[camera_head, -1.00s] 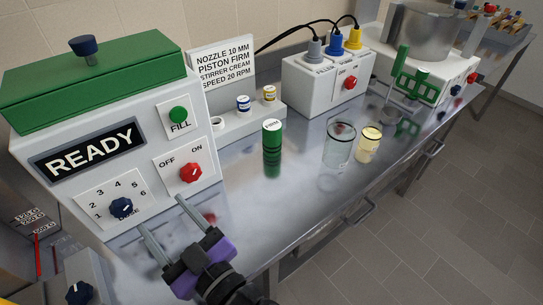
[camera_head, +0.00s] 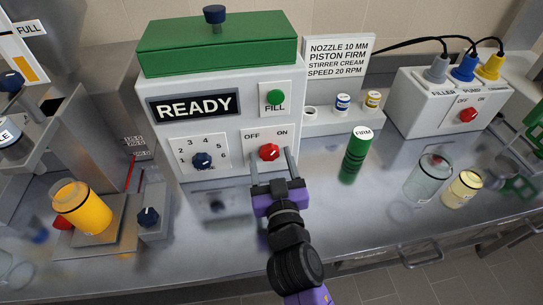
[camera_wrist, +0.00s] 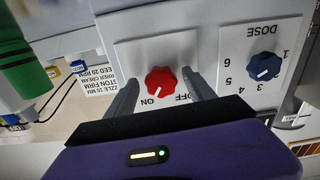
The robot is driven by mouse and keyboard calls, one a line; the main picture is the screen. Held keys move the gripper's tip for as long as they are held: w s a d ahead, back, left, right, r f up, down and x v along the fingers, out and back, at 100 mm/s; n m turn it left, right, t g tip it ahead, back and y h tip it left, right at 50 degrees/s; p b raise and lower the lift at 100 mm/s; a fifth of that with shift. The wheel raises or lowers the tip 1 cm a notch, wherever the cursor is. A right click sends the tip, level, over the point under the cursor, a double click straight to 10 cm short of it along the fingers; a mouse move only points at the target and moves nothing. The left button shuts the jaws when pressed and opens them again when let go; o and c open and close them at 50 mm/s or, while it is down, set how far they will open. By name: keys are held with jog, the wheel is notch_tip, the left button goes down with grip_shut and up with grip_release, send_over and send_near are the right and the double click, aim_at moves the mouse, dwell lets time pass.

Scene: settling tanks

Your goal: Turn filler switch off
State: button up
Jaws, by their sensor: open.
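The filler machine (camera_head: 225,105) is a white box with a green lid and a READY display. Its red switch knob (camera_head: 269,152) sits on a plate marked OFF and ON. In the wrist view the red knob (camera_wrist: 160,81) has a white mark pointing toward ON. My gripper (camera_head: 271,160) is open in front of the knob. In the wrist view its fingers (camera_wrist: 160,88) stand on either side of the knob, with gaps visible. I cannot tell the depth between tips and knob.
A blue dose dial (camera_head: 202,160) and a green FILL button (camera_head: 275,97) are on the same panel. A green FIRM cylinder (camera_head: 357,148), a glass jar (camera_head: 428,178) and a cream jar (camera_head: 462,189) stand right. An orange jar (camera_head: 83,208) stands left. A plug box (camera_head: 450,100) has another red knob.

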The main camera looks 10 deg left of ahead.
jog(key=shift+w+a, duration=0.1)
jog(key=shift+w, duration=0.05)
grip_shut()
dwell(0.4)
jog(key=n+p, duration=0.1)
jog(key=n, duration=0.2)
jog(key=shift+n, duration=0.4)
jog(key=n+p, duration=0.1)
jog(key=n, duration=0.2)
jog(key=shift+r+n, duration=0.1)
jog(key=shift+n, duration=0.2)
jog(key=n+p, duration=0.2)
jog(key=n, duration=0.4)
jog(key=shift+n, duration=0.4)
